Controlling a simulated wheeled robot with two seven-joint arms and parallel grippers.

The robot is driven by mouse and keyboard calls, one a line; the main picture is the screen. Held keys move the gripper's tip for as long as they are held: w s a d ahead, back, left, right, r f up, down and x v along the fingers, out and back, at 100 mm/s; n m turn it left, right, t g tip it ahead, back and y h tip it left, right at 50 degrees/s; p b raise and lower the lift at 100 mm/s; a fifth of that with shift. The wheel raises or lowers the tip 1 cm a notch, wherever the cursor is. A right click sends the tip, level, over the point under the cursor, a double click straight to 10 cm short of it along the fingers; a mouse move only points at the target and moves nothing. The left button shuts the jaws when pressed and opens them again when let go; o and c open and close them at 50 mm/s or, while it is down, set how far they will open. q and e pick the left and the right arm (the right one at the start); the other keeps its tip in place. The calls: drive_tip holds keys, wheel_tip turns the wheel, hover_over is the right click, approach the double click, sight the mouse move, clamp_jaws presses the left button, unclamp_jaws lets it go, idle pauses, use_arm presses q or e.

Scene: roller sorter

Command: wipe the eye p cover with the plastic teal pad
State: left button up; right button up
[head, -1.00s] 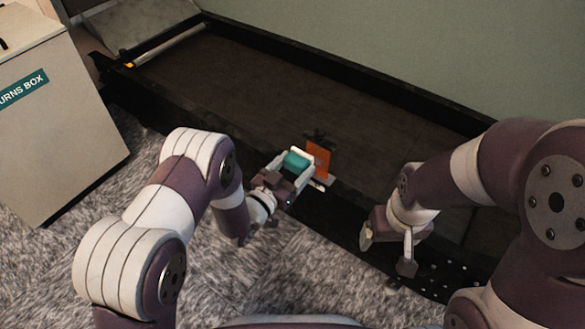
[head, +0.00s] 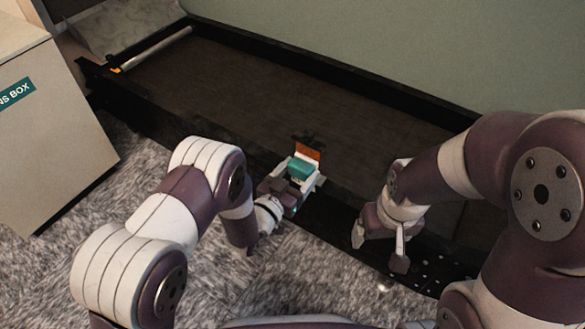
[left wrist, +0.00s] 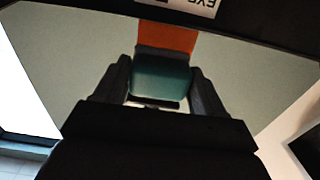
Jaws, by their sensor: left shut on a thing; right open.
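The eye p cover (head: 308,152) is an orange upright plate at the near edge of the conveyor; in the left wrist view the orange cover (left wrist: 168,36) shows behind the pad. My left gripper (head: 303,175) is shut on the teal pad (head: 299,169), which has a pale backing. The pad (left wrist: 162,78) also fills the space between the fingers in the left wrist view. It stands in front of the cover's lower part and hides it; I cannot tell whether they touch. My right gripper (head: 379,244) is open and empty, to the right near the conveyor's front side.
A dark conveyor bed (head: 240,90) with black rails runs behind the cover, with a pale roller (head: 155,48) at its far left end. A grey returns box (head: 60,140) stands at the left on the carpet (head: 300,270). A partly cut-off label (left wrist: 190,5) shows in the left wrist view.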

use_arm(q)
drive_tip(key=shift+s+d, duration=0.4)
drive_tip(key=shift+d, duration=0.25)
drive_tip(key=shift+s+d, duration=0.4)
drive_tip(key=shift+d, duration=0.25)
drive_tip(key=shift+w+a, duration=0.65)
drive_tip(key=shift+a, duration=0.25)
drive_tip(key=w+a, duration=0.2)
drive_tip(key=a, duration=0.1)
drive_tip(key=shift+w+a, duration=0.3)
drive_tip(key=p+v, duration=0.2)
drive_tip(key=v, duration=0.4)
drive_tip(key=shift+p, duration=0.4)
drive_tip(key=shift+s+a, duration=0.1)
